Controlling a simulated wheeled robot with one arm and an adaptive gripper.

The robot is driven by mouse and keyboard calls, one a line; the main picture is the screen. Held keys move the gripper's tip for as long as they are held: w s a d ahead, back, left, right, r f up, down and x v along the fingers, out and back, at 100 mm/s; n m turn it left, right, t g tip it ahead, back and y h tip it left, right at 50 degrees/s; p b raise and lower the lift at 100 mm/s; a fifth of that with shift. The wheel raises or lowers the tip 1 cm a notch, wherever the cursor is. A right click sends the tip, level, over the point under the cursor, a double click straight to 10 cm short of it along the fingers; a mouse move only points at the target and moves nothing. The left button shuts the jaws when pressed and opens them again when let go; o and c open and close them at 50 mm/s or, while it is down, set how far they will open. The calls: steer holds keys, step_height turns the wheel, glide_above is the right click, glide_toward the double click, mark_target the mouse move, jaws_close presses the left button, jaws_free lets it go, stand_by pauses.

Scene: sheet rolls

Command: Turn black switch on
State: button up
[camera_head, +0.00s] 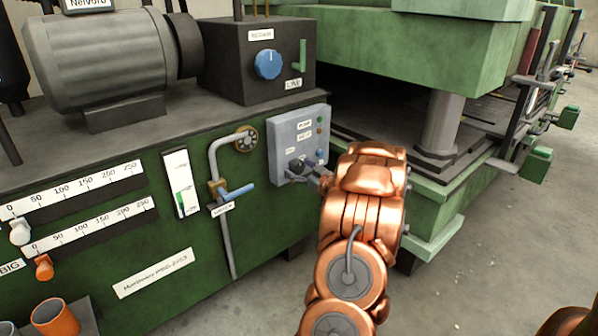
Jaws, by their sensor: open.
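A grey control box (297,132) is mounted on the front of the green machine, with small labels and indicator dots on its upper part. A small black switch (295,165) sits low on its face. A small bluish knob (320,155) is just to the right of it. My copper-coloured arm reaches up from the bottom, and my gripper (306,174) is at the lower part of the box, close to the black switch. The gripper is open and small in the view. I cannot tell whether it touches the switch, whose lower part is partly hidden.
A blue lever (236,195) on a grey pipe is left of the box. A black box with a blue dial (268,64) and a grey motor (100,60) stand above. A green press (445,205) is close to my arm's right. Open floor (480,260) lies at the lower right.

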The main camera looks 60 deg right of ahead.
steer(key=shift+w, duration=0.1)
steer(key=c, duration=1.2)
steer(key=shift+o, duration=0.2)
